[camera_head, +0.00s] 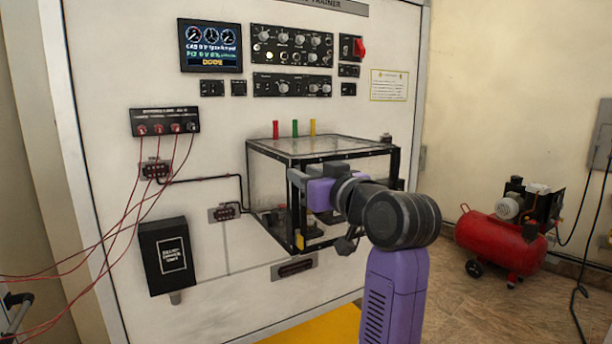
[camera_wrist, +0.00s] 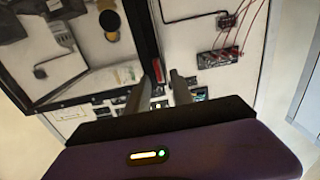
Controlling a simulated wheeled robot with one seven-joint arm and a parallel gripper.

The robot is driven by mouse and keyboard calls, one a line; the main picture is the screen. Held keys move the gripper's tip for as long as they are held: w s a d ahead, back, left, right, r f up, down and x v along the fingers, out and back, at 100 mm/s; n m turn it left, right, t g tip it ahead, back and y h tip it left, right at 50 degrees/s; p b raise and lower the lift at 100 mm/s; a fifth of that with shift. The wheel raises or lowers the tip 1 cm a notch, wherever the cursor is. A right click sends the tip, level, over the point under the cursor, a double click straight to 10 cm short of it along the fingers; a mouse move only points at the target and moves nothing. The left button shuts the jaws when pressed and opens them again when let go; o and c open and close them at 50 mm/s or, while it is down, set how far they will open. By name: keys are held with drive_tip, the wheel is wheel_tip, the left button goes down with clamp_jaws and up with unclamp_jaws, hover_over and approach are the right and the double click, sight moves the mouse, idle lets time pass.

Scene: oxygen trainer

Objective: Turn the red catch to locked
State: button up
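A small red piece (camera_wrist: 158,70), which looks like the red catch, shows in the wrist view at the dark frame edge of the clear box. My gripper (camera_wrist: 160,76) has its two grey fingers apart, with the red piece in line with the gap between their tips. I cannot tell whether the fingers touch it or how the catch is turned. In the head view my purple gripper (camera_head: 322,193) is at the front of the clear box (camera_head: 325,148), reaching in from the right.
Red, green and yellow posts (camera_head: 295,128) stand on the box top. A panel with instruments (camera_head: 292,47) and a red switch (camera_head: 359,47) is above. Red wires (camera_head: 120,205) hang at left from a socket strip (camera_head: 165,121). A red compressor (camera_head: 500,240) stands at right.

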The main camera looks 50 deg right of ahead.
clamp_jaws()
drive_tip(key=m+p, duration=0.2)
drive_tip(key=m, duration=0.4)
drive_tip(key=d+f+m+p, duration=0.1)
drive_tip(key=m+p, duration=0.2)
drive_tip(key=m, duration=0.3)
drive_tip(key=m+p, duration=0.2)
drive_tip(key=m, duration=0.4)
drive_tip(key=shift+s+d+f+p, duration=0.25)
drive_tip(key=shift+d+f+p, duration=0.1)
drive_tip(key=shift+d+f, duration=0.05)
idle(0.6)
unclamp_jaws()
